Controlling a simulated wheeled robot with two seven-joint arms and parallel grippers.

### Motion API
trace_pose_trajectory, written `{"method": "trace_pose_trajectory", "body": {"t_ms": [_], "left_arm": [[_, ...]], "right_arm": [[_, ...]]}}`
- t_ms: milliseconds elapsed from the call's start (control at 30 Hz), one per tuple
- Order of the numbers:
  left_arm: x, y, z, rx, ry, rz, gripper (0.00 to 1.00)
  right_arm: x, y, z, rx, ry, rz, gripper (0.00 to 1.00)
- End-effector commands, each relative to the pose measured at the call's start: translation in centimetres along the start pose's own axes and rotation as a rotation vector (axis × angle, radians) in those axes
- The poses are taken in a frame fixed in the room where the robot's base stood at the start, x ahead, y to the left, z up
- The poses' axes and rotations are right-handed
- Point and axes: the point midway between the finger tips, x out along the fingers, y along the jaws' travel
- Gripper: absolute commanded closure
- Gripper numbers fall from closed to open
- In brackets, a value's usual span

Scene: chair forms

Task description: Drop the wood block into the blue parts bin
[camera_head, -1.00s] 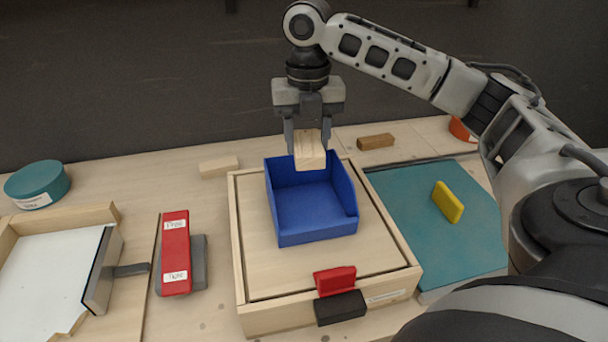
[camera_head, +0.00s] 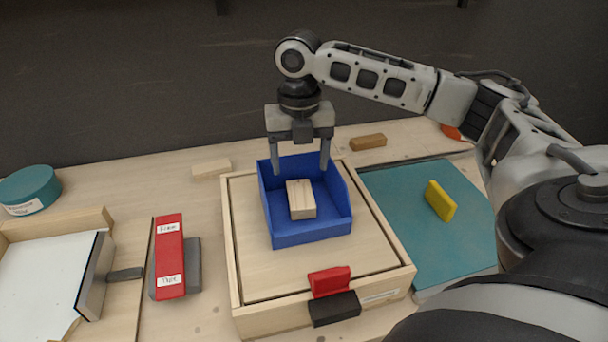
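The wood block (camera_head: 301,199) is pale and lies inside the blue parts bin (camera_head: 312,231), near the middle of its floor. The bin stands on a square wooden box with a dark handle at its front. My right gripper (camera_head: 300,168) is open and empty above the rear part of the bin, its fingers spread wide, apart from the block. My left gripper is not in view.
A red block (camera_head: 329,281) sits at the front of the wooden box (camera_head: 258,315). A yellow block (camera_head: 440,201) stands on a teal board (camera_head: 399,202) at the right. Two wooden pieces lie behind. A red labelled case (camera_head: 170,270) and a white tray are at the left.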

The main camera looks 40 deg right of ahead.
Motion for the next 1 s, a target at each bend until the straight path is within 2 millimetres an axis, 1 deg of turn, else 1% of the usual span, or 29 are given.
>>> {"method": "trace_pose_trajectory", "body": {"t_ms": [167, 267, 367, 600, 700, 1000], "left_arm": [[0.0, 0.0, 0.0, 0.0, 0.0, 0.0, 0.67], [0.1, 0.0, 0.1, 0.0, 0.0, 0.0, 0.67], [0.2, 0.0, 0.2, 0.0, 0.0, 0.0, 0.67], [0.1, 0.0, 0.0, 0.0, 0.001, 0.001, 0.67], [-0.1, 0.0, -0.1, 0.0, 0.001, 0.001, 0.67], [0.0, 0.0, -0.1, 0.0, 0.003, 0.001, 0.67]], "right_arm": [[-0.3, 0.0, 0.0, 0.0, -0.001, 0.001, 0.3], [-1.2, 0.1, 0.1, 0.0, -0.001, 0.003, 0.3], [-3.0, 0.1, 0.1, -0.001, -0.004, 0.004, 0.3], [-8.9, 0.1, 0.1, 0.0, -0.005, 0.004, 0.3], [-10.9, 0.0, 0.1, 0.001, -0.006, 0.003, 0.3], [-14.3, 0.0, 0.0, 0.0, -0.004, 0.001, 0.3]]}}
